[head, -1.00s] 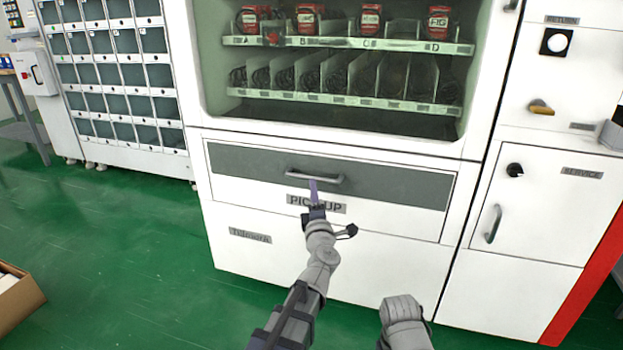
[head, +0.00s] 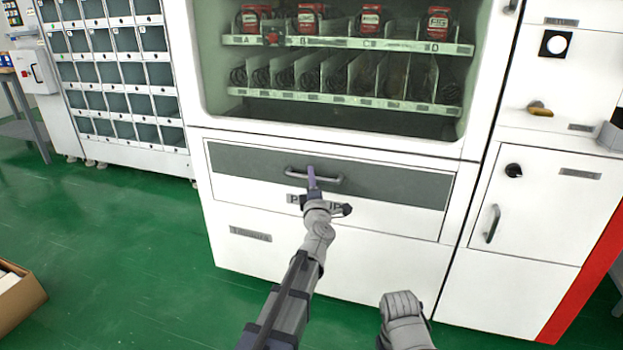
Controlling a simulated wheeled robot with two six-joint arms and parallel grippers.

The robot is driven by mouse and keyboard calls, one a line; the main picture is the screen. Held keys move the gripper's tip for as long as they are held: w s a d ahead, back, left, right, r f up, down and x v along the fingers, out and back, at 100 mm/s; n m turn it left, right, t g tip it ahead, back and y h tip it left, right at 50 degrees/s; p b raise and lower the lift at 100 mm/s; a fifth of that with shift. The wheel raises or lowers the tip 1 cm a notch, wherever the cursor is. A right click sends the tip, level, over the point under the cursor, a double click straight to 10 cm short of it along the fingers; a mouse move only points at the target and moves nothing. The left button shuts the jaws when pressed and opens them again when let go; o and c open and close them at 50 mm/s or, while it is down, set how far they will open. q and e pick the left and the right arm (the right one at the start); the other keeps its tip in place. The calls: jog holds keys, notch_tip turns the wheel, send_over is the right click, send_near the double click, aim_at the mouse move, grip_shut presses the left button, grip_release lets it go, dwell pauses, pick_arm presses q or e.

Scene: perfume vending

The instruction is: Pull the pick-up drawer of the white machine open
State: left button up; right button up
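The white machine (head: 330,262) stands in front of me. Its pick-up drawer (head: 395,185) has a grey upper band and a light bar handle (head: 328,180), and its front looks flush with the machine. My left gripper (head: 311,174) reaches up to the left part of the handle, its purple fingertip overlapping the bar. I cannot tell whether it touches the bar or whether the fingers are open. The arm partly covers the PICK-UP label. My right arm shows at the bottom, right of centre, but its gripper is not visible.
Above the drawer is a window with red packages (head: 370,20) on shelves. A service door (head: 535,205) with its own handle is at the right. A locker rack (head: 120,75) stands at the left. An open cardboard box (head: 20,298) lies on the green floor, lower left.

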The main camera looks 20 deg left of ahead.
pick_arm(q)
grip_shut()
dwell(1.0)
